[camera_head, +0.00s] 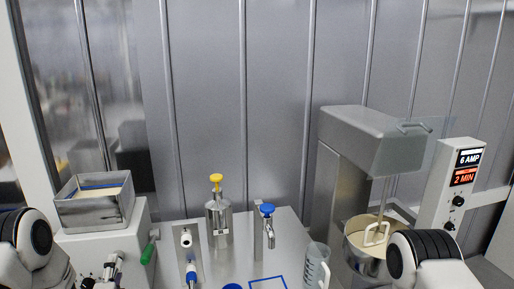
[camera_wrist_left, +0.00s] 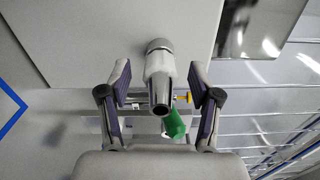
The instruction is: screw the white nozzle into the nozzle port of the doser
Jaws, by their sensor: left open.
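The doser (camera_head: 139,226) stands at the left, a white body under a metal hopper, with a green handle (camera_head: 148,250) on its right side. In the left wrist view a pale, tapered tube (camera_wrist_left: 159,80) with a dark open end comes out from a round collar (camera_wrist_left: 159,46) on the white body. I cannot tell whether this tube is the white nozzle or the bare port. My left gripper (camera_wrist_left: 160,82) is open, one finger each side of the tube, with gaps on both sides. In the head view the left gripper (camera_head: 104,276) is low in front of the doser. My right gripper is out of view.
A metal plate (camera_head: 196,266) holds a white ring-ended piece (camera_head: 186,238) and a blue-ended piece (camera_head: 191,272). A yellow-topped bottle (camera_head: 218,215), a blue-topped tap (camera_head: 266,222) and a clear jug (camera_head: 316,265) stand right of it. A mixer (camera_head: 350,135) fills the right.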

